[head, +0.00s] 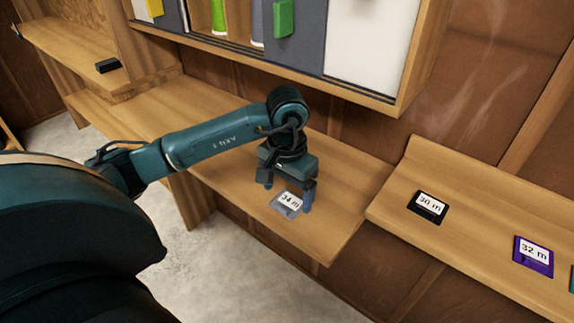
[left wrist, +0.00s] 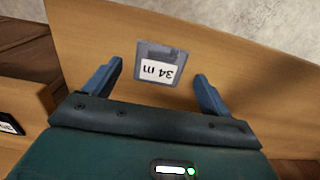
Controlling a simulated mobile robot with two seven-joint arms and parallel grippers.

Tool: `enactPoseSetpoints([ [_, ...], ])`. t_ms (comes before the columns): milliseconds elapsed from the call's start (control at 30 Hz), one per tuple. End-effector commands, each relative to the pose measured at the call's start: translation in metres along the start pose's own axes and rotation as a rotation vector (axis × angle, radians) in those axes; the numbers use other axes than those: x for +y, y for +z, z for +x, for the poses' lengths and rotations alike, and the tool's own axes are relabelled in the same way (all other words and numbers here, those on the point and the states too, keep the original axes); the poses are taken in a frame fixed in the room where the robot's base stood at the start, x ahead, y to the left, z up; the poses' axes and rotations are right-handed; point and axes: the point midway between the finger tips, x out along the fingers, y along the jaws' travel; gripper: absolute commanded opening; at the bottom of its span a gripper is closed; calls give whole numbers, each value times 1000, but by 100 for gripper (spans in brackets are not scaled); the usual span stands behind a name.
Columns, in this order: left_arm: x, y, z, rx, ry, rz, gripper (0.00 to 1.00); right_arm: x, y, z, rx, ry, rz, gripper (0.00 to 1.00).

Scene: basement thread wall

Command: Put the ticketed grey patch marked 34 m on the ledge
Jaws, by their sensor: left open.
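The grey patch (head: 285,204) with a white ticket reading 34 m lies flat on a wooden shelf board (head: 345,200) under the wall cabinet. My left gripper (head: 289,197) is open just above it, fingers pointing down. In the left wrist view the grey patch (left wrist: 158,62) shows between and slightly beyond the two open fingertips (left wrist: 157,75), apart from both. Which surface is the ledge is not certain; a sloped wooden ledge (head: 480,235) stands to the right. My right gripper is not in view.
A black patch marked 30 m (head: 428,207) and a purple patch marked 32 m (head: 533,256) lie on the right ledge. A small black block (head: 107,66) sits on the far left shelf. The cabinet (head: 385,104) overhangs behind my gripper.

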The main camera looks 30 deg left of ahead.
Motion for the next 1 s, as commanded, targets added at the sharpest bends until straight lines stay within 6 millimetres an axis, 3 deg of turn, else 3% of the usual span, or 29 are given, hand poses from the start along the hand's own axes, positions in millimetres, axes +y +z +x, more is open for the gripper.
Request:
enactPoseSetpoints([
  [200, 0, -1, -50, 8, -2, 1, 84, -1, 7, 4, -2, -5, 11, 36],
  [433, -1, -1, -92, 4, -2, 0, 84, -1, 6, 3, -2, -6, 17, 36],
  [633, 0, 0, -104, 1, -1, 0, 84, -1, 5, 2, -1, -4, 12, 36],
  [1000, 0, 0, -104, 0, 0, 0, 84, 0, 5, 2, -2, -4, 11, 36],
])
